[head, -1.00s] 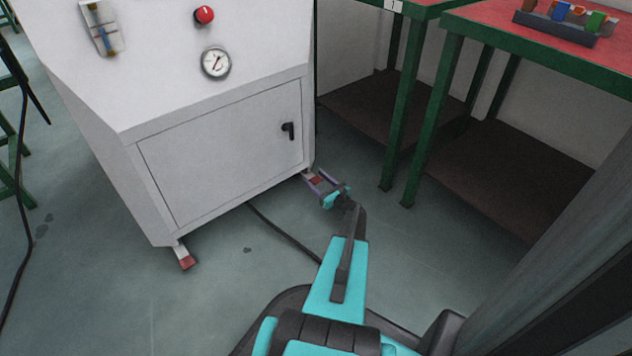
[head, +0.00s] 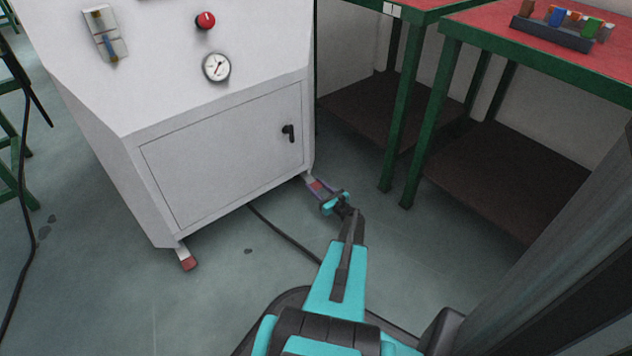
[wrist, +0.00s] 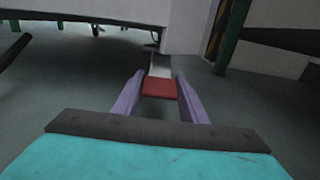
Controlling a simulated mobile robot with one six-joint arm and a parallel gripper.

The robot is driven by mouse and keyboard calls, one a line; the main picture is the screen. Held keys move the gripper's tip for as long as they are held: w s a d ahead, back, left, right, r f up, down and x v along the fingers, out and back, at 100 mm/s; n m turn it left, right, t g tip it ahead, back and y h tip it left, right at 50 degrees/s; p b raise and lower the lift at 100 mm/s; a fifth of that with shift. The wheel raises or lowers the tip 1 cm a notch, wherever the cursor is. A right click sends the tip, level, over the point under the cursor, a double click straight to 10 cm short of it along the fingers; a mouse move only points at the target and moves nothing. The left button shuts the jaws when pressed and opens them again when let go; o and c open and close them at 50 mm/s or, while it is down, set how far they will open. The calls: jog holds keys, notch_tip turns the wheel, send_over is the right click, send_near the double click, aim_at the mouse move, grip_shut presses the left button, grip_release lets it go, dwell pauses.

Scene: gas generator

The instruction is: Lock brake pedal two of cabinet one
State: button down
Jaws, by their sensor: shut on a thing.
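The white cabinet (head: 220,150) stands on the floor with two red-tipped brake pedals at its front corners. The left pedal (head: 188,263) sticks out low at the left corner, clear of my arm. The right pedal (head: 315,185) sticks out at the right corner. In the wrist view its red tip (wrist: 159,89) lies between the two purple fingers of my gripper (wrist: 160,80). My gripper is also at this pedal in the head view (head: 321,189), shut on it from both sides. No pedal number is readable.
Red-topped tables with green legs (head: 408,130) stand to the right of the cabinet. A black cable (head: 285,236) runs along the floor under my arm. The floor in front of the cabinet is otherwise mostly clear.

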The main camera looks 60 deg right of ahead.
jog(key=shift+w+f, duration=0.2)
jog(key=shift+f, duration=1)
jog(key=c, duration=1.1)
grip_release()
jog(key=shift+r, duration=0.15)
jog(key=shift+s+p, duration=0.1)
jog(key=shift+p, duration=0.2)
jog(key=shift+s+a+r, duration=0.1)
jog(key=shift+s+a, duration=0.05)
jog(key=shift+s, duration=0.4)
jog(key=p+v, duration=0.4)
jog(key=v, duration=0.8)
jog(key=shift+s+a, duration=0.15)
jog(key=shift+s, duration=0.05)
